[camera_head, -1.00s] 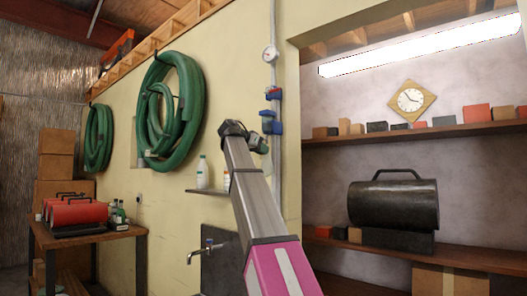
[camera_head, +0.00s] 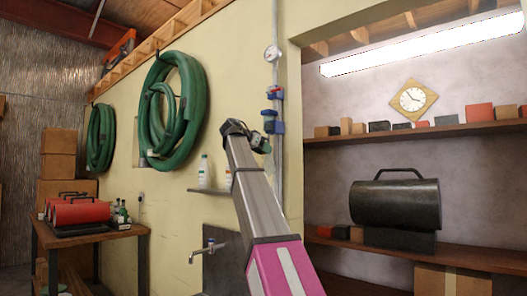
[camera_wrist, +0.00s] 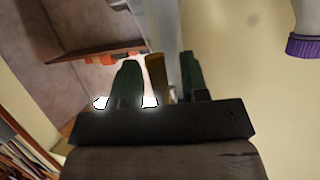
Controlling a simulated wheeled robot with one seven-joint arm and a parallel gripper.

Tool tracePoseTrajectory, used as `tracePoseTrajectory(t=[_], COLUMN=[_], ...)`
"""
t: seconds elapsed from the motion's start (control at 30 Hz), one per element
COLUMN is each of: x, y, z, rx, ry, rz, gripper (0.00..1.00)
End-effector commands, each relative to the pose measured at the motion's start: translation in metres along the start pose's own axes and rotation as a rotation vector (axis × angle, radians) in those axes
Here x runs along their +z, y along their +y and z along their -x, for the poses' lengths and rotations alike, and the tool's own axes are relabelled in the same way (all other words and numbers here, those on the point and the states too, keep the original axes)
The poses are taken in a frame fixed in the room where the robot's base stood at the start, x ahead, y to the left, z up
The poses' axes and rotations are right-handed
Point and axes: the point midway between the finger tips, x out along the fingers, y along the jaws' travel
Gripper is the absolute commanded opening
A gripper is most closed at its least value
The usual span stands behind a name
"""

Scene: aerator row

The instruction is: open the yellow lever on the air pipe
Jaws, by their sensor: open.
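The grey air pipe (camera_head: 278,75) runs down the cream wall, with a gauge (camera_head: 272,53), a red-handled valve (camera_head: 275,93) and blue fittings (camera_head: 271,114) on it. My gripper (camera_head: 264,145) is beside the pipe, just below the blue fittings. In the wrist view my gripper (camera_wrist: 158,82) is open, with two dark green fingers apart. A yellow-brown bar, apparently the yellow lever (camera_wrist: 155,78), shows between them, nearer the left finger. The pipe (camera_wrist: 166,25) shows beyond it. I cannot tell whether a finger touches the lever. In the head view the lever is not made out behind my gripper.
A small shelf (camera_head: 208,192) with white bottles (camera_head: 203,171) is left of my arm, above a tap (camera_head: 205,248). A purple-capped bottle (camera_wrist: 304,35) is at the wrist view's upper right. Green hoses (camera_head: 170,110) hang left; an alcove with shelves (camera_head: 420,134) is right.

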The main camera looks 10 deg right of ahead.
Motion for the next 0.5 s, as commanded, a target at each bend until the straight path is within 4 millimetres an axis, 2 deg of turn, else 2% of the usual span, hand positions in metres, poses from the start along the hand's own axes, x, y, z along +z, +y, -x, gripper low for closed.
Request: tracePoseTrajectory(t=[0.17, 0.5], x=[0.0, 0.0], y=[0.0, -0.001], z=[0.011, 0.072], rx=[-0.001, -0.002], ry=[0.001, 0.0], rz=[0.001, 0.0], gripper=[0.41, 0.41])
